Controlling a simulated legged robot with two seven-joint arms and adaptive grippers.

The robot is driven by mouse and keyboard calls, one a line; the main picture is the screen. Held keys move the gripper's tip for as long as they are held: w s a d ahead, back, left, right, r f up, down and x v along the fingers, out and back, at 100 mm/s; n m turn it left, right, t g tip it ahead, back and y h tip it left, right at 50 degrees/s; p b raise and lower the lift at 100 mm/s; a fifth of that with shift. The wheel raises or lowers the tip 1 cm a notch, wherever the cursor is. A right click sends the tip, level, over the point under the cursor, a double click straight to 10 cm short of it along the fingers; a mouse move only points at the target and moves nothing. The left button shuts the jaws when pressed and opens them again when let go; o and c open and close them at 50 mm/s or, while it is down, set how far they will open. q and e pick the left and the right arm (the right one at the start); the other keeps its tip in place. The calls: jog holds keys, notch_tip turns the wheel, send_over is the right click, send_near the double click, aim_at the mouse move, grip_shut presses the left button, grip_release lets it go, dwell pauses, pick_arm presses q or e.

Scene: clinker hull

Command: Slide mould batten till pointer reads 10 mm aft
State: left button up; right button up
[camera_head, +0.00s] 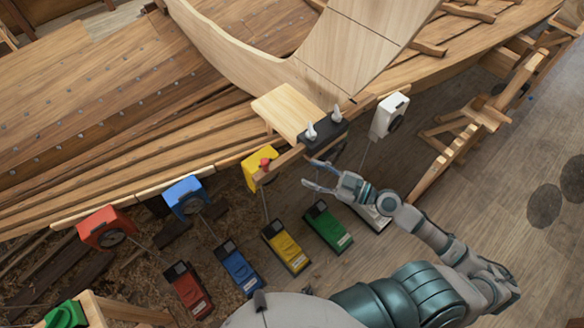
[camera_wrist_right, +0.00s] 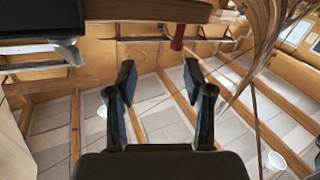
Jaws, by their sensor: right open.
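A pale wooden board (camera_head: 285,108) lies at the hull's edge below the big curved plywood mould (camera_head: 350,45). A black block (camera_head: 323,131) with two white wing knobs sits at its near end. A narrow wooden strip (camera_head: 283,160) runs below the block. A small red piece (camera_head: 265,163) shows by its left end, in front of a yellow device. I cannot read a pointer or scale. My right gripper (camera_head: 306,171) is open and empty, just below the strip and block. In the right wrist view its fingers (camera_wrist_right: 158,65) are apart, with a red knob (camera_wrist_right: 177,38) beyond them under a wooden beam (camera_wrist_right: 130,12).
Red (camera_head: 105,228), blue (camera_head: 186,197), yellow (camera_head: 255,172) and white (camera_head: 390,116) devices line the hull's edge. Coloured handheld units, including a green one (camera_head: 328,226), lie below. A wooden trestle (camera_head: 465,135) stands at the right.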

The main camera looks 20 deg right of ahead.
jog(key=d+f+n+t+h+b, duration=0.1)
jog(key=d+f+n+h, duration=0.1)
jog(key=d+n, duration=0.3)
jog(key=n+g+y+b, duration=0.1)
jog(key=n+y+b, duration=0.4)
jog(key=n, duration=2.4)
send_near(265, 164)
jog(key=w+a+h+p, duration=0.1)
jog(key=w+a, duration=0.2)
jog(key=w+a+h+p, duration=0.1)
jog(key=w+a, duration=0.2)
jog(key=shift+w+a+r, duration=0.2)
jog(key=shift+w+a, duration=0.05)
jog(key=shift+w, duration=0.1)
jog(key=shift+w+a+f+p, duration=0.15)
jog(key=shift+w+a+p, duration=0.2)
jog(key=shift+a, duration=0.1)
